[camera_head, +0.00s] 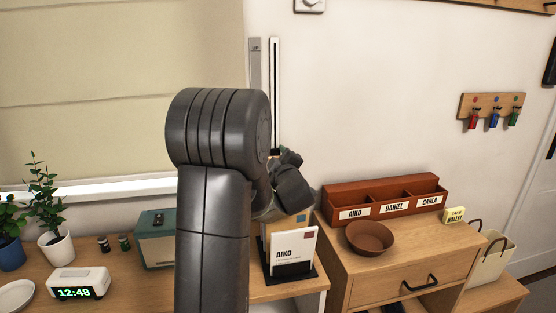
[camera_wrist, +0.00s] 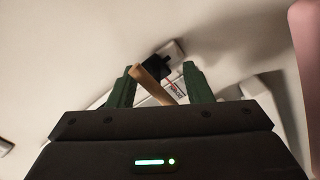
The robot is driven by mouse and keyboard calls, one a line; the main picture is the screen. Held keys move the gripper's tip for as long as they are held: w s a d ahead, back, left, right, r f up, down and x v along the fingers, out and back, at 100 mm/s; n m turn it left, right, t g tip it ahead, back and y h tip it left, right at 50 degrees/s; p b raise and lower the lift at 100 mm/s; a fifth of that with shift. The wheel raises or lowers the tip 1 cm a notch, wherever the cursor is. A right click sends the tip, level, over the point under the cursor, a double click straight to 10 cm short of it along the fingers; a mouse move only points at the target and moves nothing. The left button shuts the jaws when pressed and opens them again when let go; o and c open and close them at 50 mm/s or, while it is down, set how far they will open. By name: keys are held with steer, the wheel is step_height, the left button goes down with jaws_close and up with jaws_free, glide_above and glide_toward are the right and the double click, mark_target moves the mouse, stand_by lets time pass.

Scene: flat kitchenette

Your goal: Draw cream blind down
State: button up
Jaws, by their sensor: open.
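The cream blind (camera_head: 120,55) hangs over the window at the upper left in the head view, its lower edge just above the white sill. Right of it on the wall are a grey vertical strip (camera_head: 255,65) with a small label at its top and a white-edged dark slot (camera_head: 275,80). I cannot tell whether the fingers touch the bar.
A desk holds plants (camera_head: 46,205), a clock (camera_head: 79,283), a teal box (camera_head: 155,240) and an AIKO card (camera_head: 292,250). To the right a cabinet carries a brown bowl (camera_head: 369,237) and a red-brown sorter (camera_head: 425,187). Key hooks (camera_head: 480,103) hang on the wall.

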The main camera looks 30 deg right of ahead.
steer(key=b+v, duration=0.2)
steer(key=v, duration=1.1)
steer(key=shift+s, duration=0.4)
steer(key=shift+w+f, duration=0.1)
steer(key=p+x, duration=0.2)
steer(key=x, duration=1.1)
steer(key=shift+w, duration=0.35)
steer(key=shift+w+r, duration=0.1)
steer(key=shift+r, duration=0.25)
steer(key=shift+r+p, duration=0.1)
steer(key=shift+p, duration=0.25)
